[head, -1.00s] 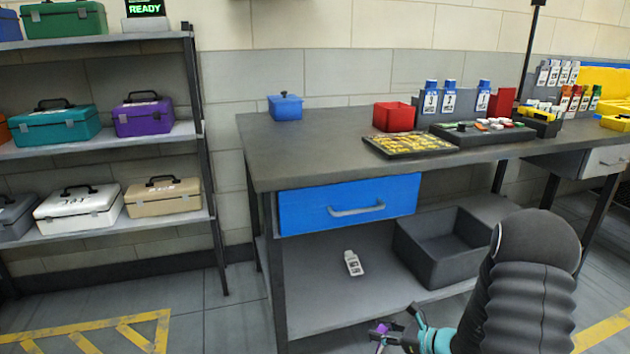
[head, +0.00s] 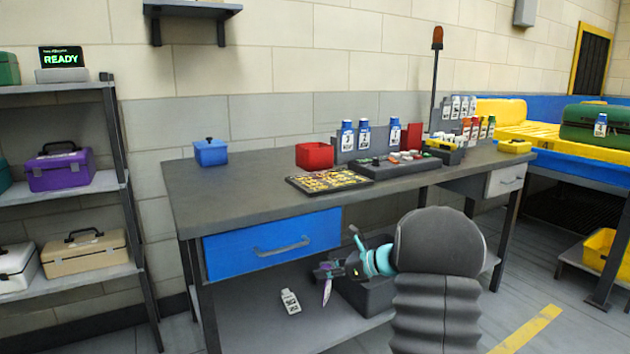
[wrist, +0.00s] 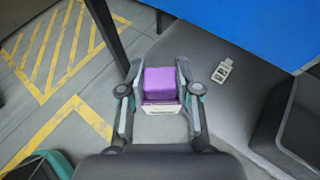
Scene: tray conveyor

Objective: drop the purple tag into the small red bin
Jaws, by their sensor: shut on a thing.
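The purple tag (wrist: 160,84) is between the two fingers of my gripper (wrist: 161,98) in the wrist view, with a pale label on its lower part. My gripper is shut on it. In the head view the tag (head: 327,290) hangs from my gripper (head: 326,274), in front of the bench and below its top. The small red bin (head: 314,155) stands on the bench top, behind a tray of yellow pieces. Its inside is mostly hidden by its front wall.
The bench (head: 250,193) has a shut blue drawer (head: 272,240). A white tag (head: 290,301) and a grey crate (head: 372,296) are on its lower shelf. A blue lidded box (head: 210,151) stands at the bench's left.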

